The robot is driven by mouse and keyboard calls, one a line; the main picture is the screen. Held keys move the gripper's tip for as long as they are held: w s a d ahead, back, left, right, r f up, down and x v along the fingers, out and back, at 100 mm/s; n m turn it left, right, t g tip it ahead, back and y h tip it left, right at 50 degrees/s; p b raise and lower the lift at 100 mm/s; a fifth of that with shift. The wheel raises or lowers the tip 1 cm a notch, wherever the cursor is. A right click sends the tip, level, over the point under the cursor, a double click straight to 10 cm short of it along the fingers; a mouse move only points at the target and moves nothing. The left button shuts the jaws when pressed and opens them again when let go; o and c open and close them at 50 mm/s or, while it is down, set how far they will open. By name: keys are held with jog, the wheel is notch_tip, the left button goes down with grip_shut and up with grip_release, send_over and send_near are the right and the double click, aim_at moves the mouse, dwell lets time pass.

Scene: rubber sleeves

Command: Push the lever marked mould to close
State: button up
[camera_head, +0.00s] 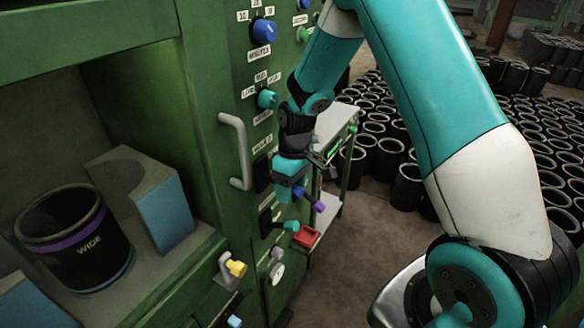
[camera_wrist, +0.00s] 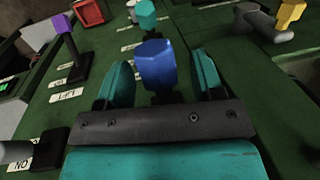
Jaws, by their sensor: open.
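A blue lever knob (camera_head: 298,192) stands out from the green machine panel, partly covered by my gripper (camera_head: 289,178) in the head view. In the wrist view the blue knob (camera_wrist: 157,66) sits between the two teal fingers of my gripper (camera_wrist: 161,72). The fingers are open, with a visible gap on each side of the knob. A small label (camera_head: 262,145) above the black lever plate appears to read mould, but it is hard to make out. The lever's base is mostly hidden behind my gripper.
A purple lever (camera_head: 318,206), a teal lever (camera_head: 291,226) and a red box-shaped part (camera_head: 306,237) are close by. A grey bar handle (camera_head: 240,150) and a yellow knob (camera_head: 236,268) stick out to the left. A trolley (camera_head: 338,122) and many black sleeves stand beyond.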

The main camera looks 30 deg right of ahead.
notch_tip(320, 180, up, 17)
jog(key=w+d+b, duration=0.1)
jog(key=d, duration=0.1)
jog(key=shift+w+d, duration=0.15)
jog(key=shift+d, duration=0.05)
jog(key=shift+f, duration=0.1)
